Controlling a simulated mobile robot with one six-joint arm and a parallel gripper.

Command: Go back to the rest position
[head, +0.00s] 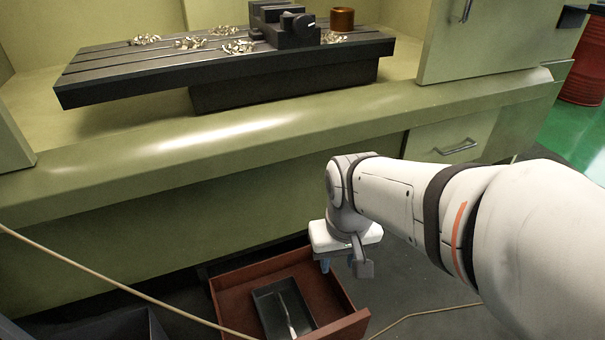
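My arm reaches in from the right in the head view. My gripper (345,267) points down above the right side of an open reddish-brown drawer (235,288). A blue finger and a grey finger show below the white gripper body, with a gap between them and nothing visible in it. A black tray (268,306) sits inside the drawer, apart from my gripper. A light, thin tool (289,318) lies in the tray.
A green machine holds a dark slotted table (120,75) with metal chip piles (238,46), a vise (285,25) and a copper-coloured cup (342,18). Its front ledge (200,140) is behind my gripper. A cable (110,282) crosses the lower left. A red drum (585,75) stands far right.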

